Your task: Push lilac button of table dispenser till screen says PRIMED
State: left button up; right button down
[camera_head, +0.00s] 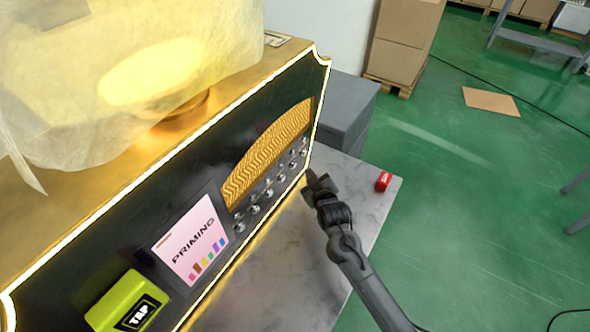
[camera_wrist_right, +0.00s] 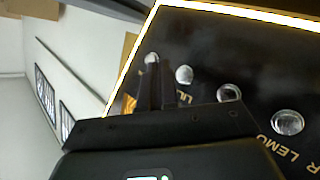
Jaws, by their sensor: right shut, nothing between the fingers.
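The table dispenser (camera_head: 160,225) is a dark panel with a glowing edge. Its pink screen (camera_head: 188,250) reads what looks like PRIMING above several coloured bars. Round silver buttons (camera_head: 268,194) line its lower right part. My right gripper (camera_head: 310,178) is shut and empty, close to the panel's right end. In the right wrist view its fingers (camera_wrist_right: 155,80) point at the panel among the buttons. The letters LIL show beside the fingers, near a silver button (camera_wrist_right: 184,74); the rest of that label is hidden. Whether the fingertips touch a button I cannot tell. My left gripper is out of view.
A yellow-green TAP block (camera_head: 128,300) sits at the panel's lower left. A pale translucent cover (camera_head: 120,80) lies over the dispenser's top. A small red object (camera_head: 383,181) lies near the grey table's (camera_head: 290,290) right edge. A dark grey box (camera_head: 347,105) stands behind.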

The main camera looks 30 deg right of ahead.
aim_at(294, 165)
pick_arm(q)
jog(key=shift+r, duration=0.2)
pick_arm(e)
jog(key=shift+w+a+r, duration=0.1)
jog(key=shift+w+a, duration=0.15)
jog(key=shift+w, duration=0.3)
jog(key=shift+w+a, duration=0.2)
jog(key=shift+w, duration=0.3)
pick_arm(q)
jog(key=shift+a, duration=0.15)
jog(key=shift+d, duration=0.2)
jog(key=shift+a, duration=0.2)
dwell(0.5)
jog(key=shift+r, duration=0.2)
pick_arm(e)
jog(key=shift+w+a, duration=0.1)
jog(key=shift+w, duration=0.05)
pick_arm(q)
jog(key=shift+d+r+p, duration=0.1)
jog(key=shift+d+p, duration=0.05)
jog(key=shift+p, duration=0.2)
pick_arm(e)
jog(key=shift+w, duration=0.2)
